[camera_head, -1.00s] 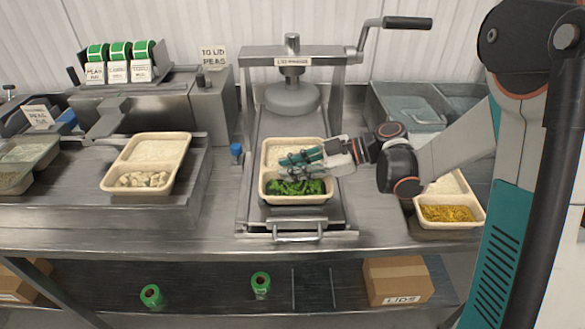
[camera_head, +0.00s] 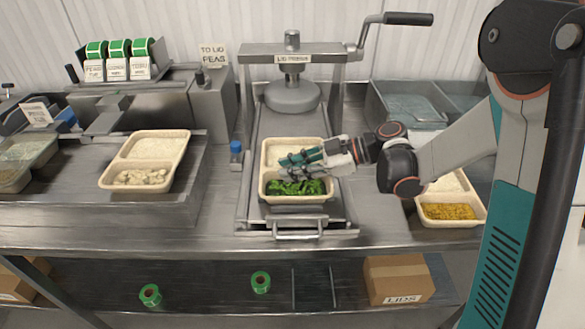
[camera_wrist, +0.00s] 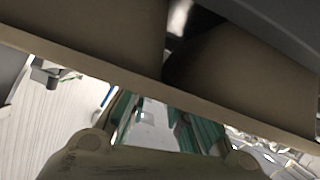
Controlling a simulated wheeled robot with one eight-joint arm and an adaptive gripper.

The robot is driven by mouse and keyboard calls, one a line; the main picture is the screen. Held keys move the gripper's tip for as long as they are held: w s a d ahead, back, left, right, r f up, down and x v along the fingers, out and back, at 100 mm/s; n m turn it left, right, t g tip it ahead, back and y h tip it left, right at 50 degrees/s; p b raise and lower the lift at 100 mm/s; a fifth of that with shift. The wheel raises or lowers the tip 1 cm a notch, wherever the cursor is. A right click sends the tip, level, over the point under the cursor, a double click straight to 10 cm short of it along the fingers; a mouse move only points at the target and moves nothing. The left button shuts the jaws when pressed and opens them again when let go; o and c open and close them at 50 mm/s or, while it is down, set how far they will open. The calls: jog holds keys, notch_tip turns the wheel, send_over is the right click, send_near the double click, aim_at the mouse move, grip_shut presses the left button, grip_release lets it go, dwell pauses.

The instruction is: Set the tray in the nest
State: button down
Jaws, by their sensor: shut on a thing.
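The tray (camera_head: 296,200) is beige, with white rice at the back and chopped greens at the front. It is level over the nest (camera_head: 300,223), the metal carriage on the lid press bed. I cannot tell whether its base is fully seated or slightly raised. My gripper (camera_head: 290,162) reaches in from the right and is shut on the tray near its middle, between the two portions. The exact contact is hidden by the fingers. In the wrist view a beige wall, likely the tray's (camera_wrist: 80,55), crosses close in front of my teal fingers.
The lid press (camera_head: 292,95) stands behind the tray, its plate raised. A second tray (camera_head: 118,186) lies on the left platform, and a third tray (camera_head: 450,222) sits at right below my arm.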

jog(key=shift+f, duration=0.1)
dwell(0.6)
jog(key=c, duration=0.9)
grip_release()
jog(key=shift+r+p, duration=2.5)
jog(key=shift+r, duration=1.5)
